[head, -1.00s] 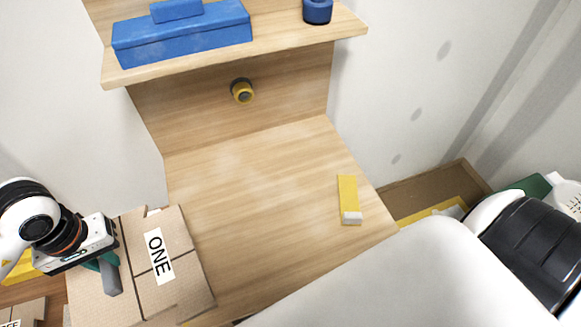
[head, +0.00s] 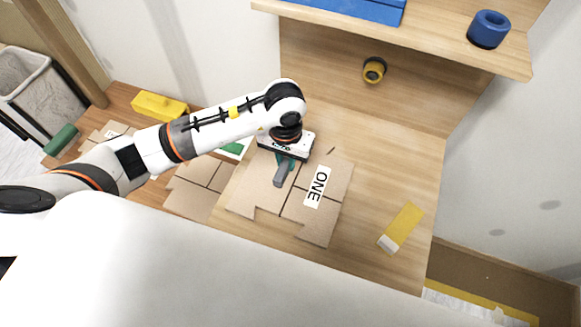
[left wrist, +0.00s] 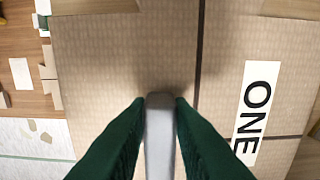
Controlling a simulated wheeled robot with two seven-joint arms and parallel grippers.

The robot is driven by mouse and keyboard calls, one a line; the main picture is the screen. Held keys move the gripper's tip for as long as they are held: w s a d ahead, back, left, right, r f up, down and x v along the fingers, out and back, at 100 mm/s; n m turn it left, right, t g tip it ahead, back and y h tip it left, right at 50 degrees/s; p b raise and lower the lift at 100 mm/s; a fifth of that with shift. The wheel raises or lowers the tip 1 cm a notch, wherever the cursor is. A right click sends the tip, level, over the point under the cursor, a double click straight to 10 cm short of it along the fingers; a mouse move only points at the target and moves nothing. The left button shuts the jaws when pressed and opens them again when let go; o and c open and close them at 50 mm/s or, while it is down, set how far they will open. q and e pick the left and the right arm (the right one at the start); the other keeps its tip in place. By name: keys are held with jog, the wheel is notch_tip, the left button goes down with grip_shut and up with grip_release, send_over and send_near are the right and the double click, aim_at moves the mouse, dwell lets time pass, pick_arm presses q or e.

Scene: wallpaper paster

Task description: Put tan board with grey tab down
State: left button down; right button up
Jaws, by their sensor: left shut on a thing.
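The tan board (head: 318,222) has dark lines, a notched outline and a white label reading ONE. It is over the left part of the wooden table (head: 385,165), and I cannot tell whether it touches the surface. Its grey tab (head: 281,177) stands up from the board. My left gripper (head: 286,162) is shut on this tab, with its green fingers on both sides. In the left wrist view the board (left wrist: 110,65) fills most of the picture, and the grey tab (left wrist: 159,140) is between the fingers. My right gripper is out of view.
A yellow strip with a white end (head: 403,224) lies on the table's right side. A round yellow-black knob (head: 374,70) is on the back panel. A shelf above holds a blue cup (head: 488,30). Other tan boards (head: 195,190) lie below, left of the table.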

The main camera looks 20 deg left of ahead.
aim_at(287, 167)
pick_arm(q)
notch_tip(287, 167, down, 4)
jog(key=shift+d+r+p, duration=0.15)
jog(key=shift+p, duration=0.15)
jog(key=shift+f, duration=0.25)
jog(key=c, duration=1.3)
grip_release()
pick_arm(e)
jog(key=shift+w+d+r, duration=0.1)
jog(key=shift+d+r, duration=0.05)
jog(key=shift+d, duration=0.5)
pick_arm(q)
jog(key=shift+r, duration=0.1)
jog(key=shift+r, duration=0.2)
notch_tip(287, 167, up, 11)
jog(key=shift+f+b, duration=0.2)
jog(key=shift+b, duration=0.9)
jog(key=shift+r, duration=0.6)
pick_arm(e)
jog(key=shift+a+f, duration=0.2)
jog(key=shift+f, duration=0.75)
